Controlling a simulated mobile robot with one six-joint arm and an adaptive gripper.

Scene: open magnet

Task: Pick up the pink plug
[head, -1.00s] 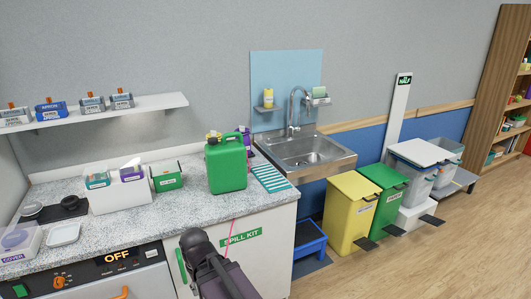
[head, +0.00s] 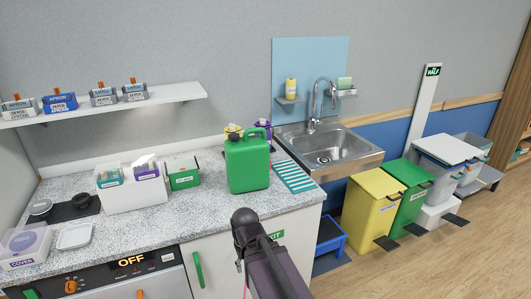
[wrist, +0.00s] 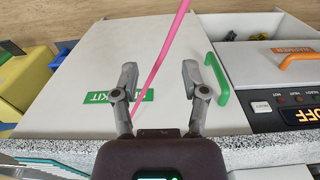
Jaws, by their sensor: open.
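A thin pink cord (wrist: 161,62) runs from the top edge down to the counter edge in the wrist view. Only the cord shows; I cannot make out a pink plug in any view. A short bit of pink also shows beside my arm at the bottom of the head view (head: 245,288). My gripper (wrist: 159,75) is open and empty in the wrist view, its two fingers spread in front of the white cabinet door. The cord passes across the gap between the fingers; I cannot tell its depth. In the head view my arm hides the gripper.
A speckled counter (head: 120,215) carries a green canister (head: 248,168) and small boxes. The white cabinet door (wrist: 90,65) has a green handle (wrist: 217,78). An oven front (head: 110,280) lies left, a sink (head: 330,150) right, then yellow (head: 372,210) and green bins (head: 412,195).

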